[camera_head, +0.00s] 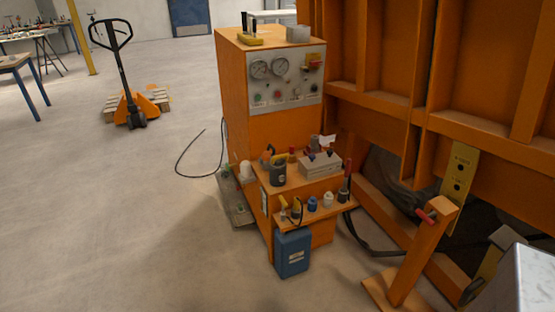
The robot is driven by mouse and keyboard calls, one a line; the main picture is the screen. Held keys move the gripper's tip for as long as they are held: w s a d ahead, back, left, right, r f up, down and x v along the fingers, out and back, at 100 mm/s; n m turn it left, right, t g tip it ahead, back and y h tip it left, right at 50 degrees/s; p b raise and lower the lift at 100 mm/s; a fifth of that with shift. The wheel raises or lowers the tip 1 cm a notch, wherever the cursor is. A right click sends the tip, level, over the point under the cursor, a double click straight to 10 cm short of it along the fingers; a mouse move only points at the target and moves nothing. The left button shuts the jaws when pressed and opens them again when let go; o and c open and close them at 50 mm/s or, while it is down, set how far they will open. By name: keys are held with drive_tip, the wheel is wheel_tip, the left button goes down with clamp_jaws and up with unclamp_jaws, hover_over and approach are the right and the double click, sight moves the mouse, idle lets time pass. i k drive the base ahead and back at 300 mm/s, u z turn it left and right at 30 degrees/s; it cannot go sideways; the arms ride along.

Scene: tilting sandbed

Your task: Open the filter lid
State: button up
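An orange power unit cabinet (235,99) stands at the middle, with a grey gauge panel (285,83) on its front. A lower orange step in front of it carries a dark grey cylindrical pot (278,173) and a grey box (320,164). A front shelf holds small fittings, among them a blue-capped one (312,204) and a white-capped one (328,200). I cannot tell which of these parts is the filter lid, or whether it is open.
A blue canister (292,252) hangs below the shelf. An orange post with a red pin (426,216) and the large orange frame (487,69) block the right. A black cable (187,155) lies left of the cabinet. Floor at left is clear up to a pallet truck (135,103).

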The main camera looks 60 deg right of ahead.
sight(279, 162)
drive_tip(key=z, duration=0.05)
drive_tip(key=i, duration=0.9)
drive_tip(key=u, duration=0.05)
